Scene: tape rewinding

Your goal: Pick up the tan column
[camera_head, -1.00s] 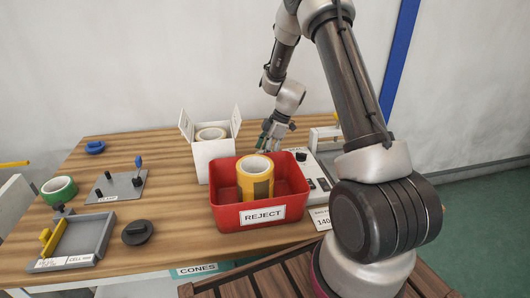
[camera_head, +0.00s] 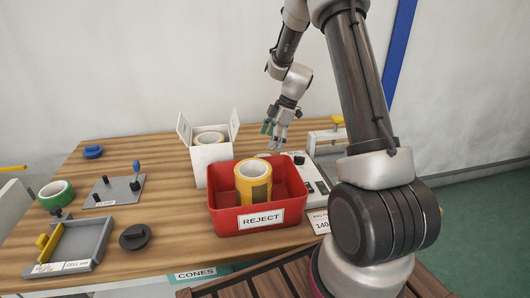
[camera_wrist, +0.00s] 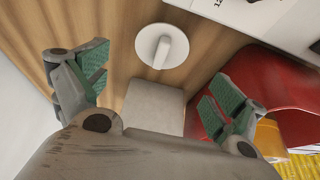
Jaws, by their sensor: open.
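My gripper (camera_head: 276,140) is open and empty above the back of the table, behind the red bin. In the wrist view its green-padded fingers (camera_wrist: 163,97) are spread wide. Between and below them is a pale grey-beige, square-topped block (camera_wrist: 155,108); it may be the tan column, but I cannot tell for sure. Its lower part is hidden by my gripper's body. I cannot make out this block in the head view, where the white box and red bin stand in front of that area. The fingers appear apart from the block.
A white disc with a raised handle (camera_wrist: 153,36) lies close beside the block. The red REJECT bin (camera_head: 233,222) holds a yellow tape roll (camera_head: 245,184). An open white box (camera_head: 212,166) holds another roll (camera_head: 209,137). A white panelled device (camera_head: 307,172) stands right of the bin.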

